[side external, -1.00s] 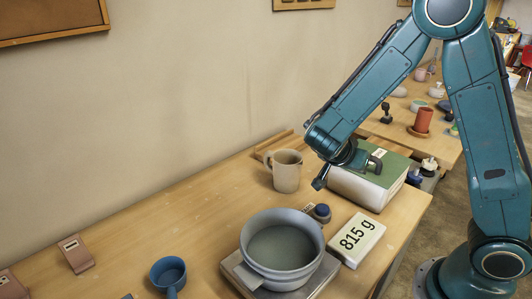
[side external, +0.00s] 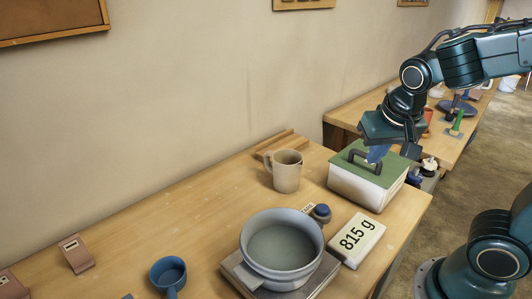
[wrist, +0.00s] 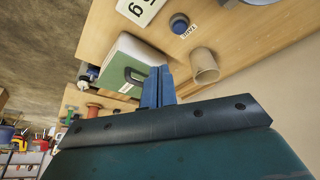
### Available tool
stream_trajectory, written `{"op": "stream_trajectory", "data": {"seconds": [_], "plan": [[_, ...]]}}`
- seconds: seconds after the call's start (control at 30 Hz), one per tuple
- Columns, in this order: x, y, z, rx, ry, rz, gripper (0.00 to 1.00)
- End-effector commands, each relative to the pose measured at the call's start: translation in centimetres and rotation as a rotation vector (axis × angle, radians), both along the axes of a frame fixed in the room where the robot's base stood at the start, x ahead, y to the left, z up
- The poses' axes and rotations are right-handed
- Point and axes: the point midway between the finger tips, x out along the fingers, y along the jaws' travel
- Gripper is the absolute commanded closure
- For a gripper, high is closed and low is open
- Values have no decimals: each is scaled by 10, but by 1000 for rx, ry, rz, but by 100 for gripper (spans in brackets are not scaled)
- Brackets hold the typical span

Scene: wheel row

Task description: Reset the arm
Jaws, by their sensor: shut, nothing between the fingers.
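My gripper (side external: 377,154) is above the green-lidded white box (side external: 350,190) in the side external view, close to its dark lid handle (side external: 362,163). Whether the fingers touch the handle cannot be told. In the wrist view, the blue fingers (wrist: 157,88) of my gripper are together with nothing between them. The box (wrist: 122,68) shows to their left there, and the beige mug (wrist: 205,66) to their right.
A grey pan (side external: 282,245) sits on a scale whose display (side external: 357,239) reads 815 g. A blue knob (side external: 321,212) marked TARE is beside it. A beige mug (side external: 287,171) stands left of the box. A second bench (side external: 345,118) stands behind.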

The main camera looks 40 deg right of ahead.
Motion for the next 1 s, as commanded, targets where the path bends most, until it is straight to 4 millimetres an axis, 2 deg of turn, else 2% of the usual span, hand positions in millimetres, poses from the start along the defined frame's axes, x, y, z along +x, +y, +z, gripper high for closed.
{"op": "stream_trajectory", "data": {"seconds": [0.2, 0.5, 0.7, 1.0], "plan": [[-26, 18, 22, 22, -45, 236, 100], [-60, 40, 41, -9, -106, 540, 100], [-71, 47, 45, -28, -121, 633, 100], [-72, 48, 45, -31, -122, 645, 100]]}}
